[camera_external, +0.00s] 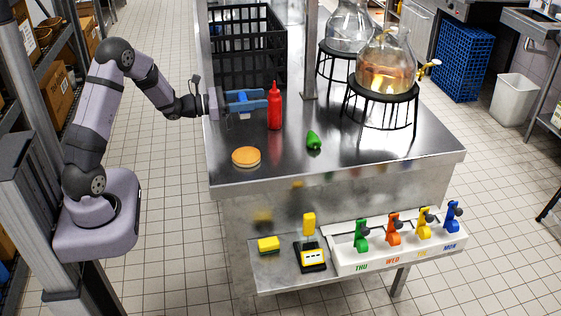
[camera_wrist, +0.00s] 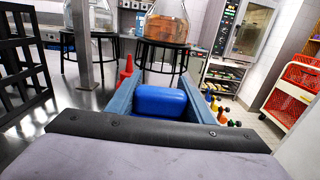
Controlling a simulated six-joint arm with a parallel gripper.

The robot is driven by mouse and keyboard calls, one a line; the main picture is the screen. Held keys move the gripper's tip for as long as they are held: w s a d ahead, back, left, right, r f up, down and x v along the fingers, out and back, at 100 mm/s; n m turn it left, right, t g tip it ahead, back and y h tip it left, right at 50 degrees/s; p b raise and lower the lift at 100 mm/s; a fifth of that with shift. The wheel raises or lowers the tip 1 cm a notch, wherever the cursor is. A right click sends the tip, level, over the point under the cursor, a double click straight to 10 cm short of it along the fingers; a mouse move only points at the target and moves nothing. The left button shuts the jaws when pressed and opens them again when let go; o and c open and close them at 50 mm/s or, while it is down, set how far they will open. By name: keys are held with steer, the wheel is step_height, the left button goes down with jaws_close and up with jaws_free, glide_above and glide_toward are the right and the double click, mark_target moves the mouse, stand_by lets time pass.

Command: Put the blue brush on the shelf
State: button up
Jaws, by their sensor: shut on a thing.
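My gripper (camera_external: 262,99) reaches over the left edge of the steel table, just left of a red bottle. In the wrist view, its two blue-grey fingers (camera_wrist: 161,88) are on either side of a bright blue block-like thing (camera_wrist: 160,102), which appears to be the blue brush. Only its rounded blue body shows; I cannot make out bristles. In the external view the brush is hard to tell from the fingers. A low metal shelf (camera_external: 272,280) juts out below the table's front edge.
The red bottle (camera_external: 274,108) stands close to my fingertips. A bun (camera_external: 246,157) and green pepper (camera_external: 313,140) lie on the table (camera_external: 380,150). A black crate (camera_external: 248,45) and flasks on stands are behind. The shelf bears a yellow sponge (camera_external: 268,245), a black-yellow device (camera_external: 311,256) and a white rack (camera_external: 400,257).

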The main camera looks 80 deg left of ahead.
steer(key=shift+f+p, duration=0.8)
steer(key=shift+f, duration=4.05)
steer(key=shift+f, duration=0.15)
steer(key=shift+f, duration=0.1)
steer(key=o, duration=1)
steer(key=shift+o, duration=0.2)
steer(key=shift+r, duration=0.25)
steer(key=s+b, duration=0.3)
steer(key=s, duration=0.9)
steer(key=shift+b, duration=0.35)
steer(key=c, duration=0.3)
